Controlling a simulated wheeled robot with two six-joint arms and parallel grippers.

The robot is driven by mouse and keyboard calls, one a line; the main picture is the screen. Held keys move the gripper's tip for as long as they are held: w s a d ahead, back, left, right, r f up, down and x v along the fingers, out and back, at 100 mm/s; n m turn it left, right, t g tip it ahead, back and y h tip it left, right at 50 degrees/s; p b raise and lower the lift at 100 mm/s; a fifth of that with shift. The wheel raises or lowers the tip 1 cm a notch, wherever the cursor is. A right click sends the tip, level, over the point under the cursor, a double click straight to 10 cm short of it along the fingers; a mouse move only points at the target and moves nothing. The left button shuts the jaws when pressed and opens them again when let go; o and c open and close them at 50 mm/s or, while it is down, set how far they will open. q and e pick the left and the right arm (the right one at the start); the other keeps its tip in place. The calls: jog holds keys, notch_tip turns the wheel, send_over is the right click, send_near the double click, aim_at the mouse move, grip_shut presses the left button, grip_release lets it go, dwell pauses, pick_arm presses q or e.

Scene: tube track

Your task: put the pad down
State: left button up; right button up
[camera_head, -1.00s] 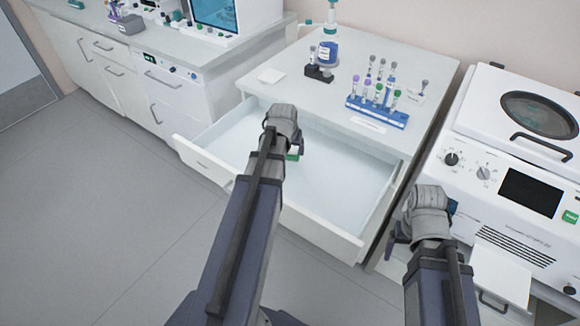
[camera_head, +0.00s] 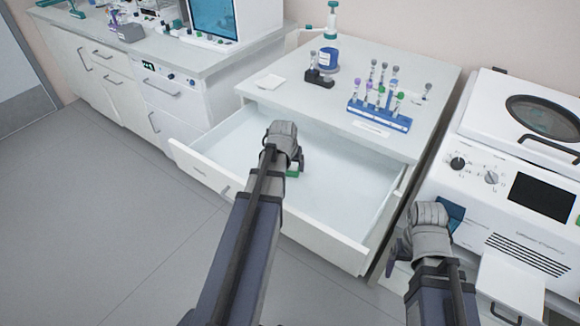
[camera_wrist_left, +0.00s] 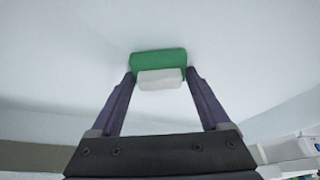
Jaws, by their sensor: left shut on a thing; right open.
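The pad, green with a white part, is between the fingertips of my left gripper (camera_wrist_left: 159,80) in the left wrist view. Its green face (camera_wrist_left: 158,62) and white part (camera_wrist_left: 160,78) both show there. In the head view a bit of the green pad (camera_head: 292,172) shows beside the left gripper (camera_head: 288,165), which is over the open white drawer (camera_head: 340,205). My left gripper is shut on the pad. I cannot tell whether the pad touches the drawer floor. My right gripper (camera_head: 402,250) is open at the lower right, in front of the white machine, its fingers mostly hidden.
The drawer's front panel (camera_head: 270,208) stands out from the bench. On the bench top (camera_head: 335,110) are a blue tube rack (camera_head: 380,118) with several tubes, a black block (camera_head: 318,78) and a blue-labelled bottle (camera_head: 328,60). A white centrifuge-like machine (camera_head: 500,180) stands at the right.

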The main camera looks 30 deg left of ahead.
pick_arm(q)
jog(key=o, duration=1)
jog(key=shift+f, duration=0.1)
jog(key=shift+o, duration=0.2)
jog(key=shift+r+p, duration=0.25)
jog(key=shift+p, duration=0.05)
jog(key=p+v, duration=1)
jog(key=v, duration=0.1)
jog(key=shift+r+p, duration=0.4)
jog(key=shift+s+d, duration=0.1)
jog(key=shift+s, duration=0.05)
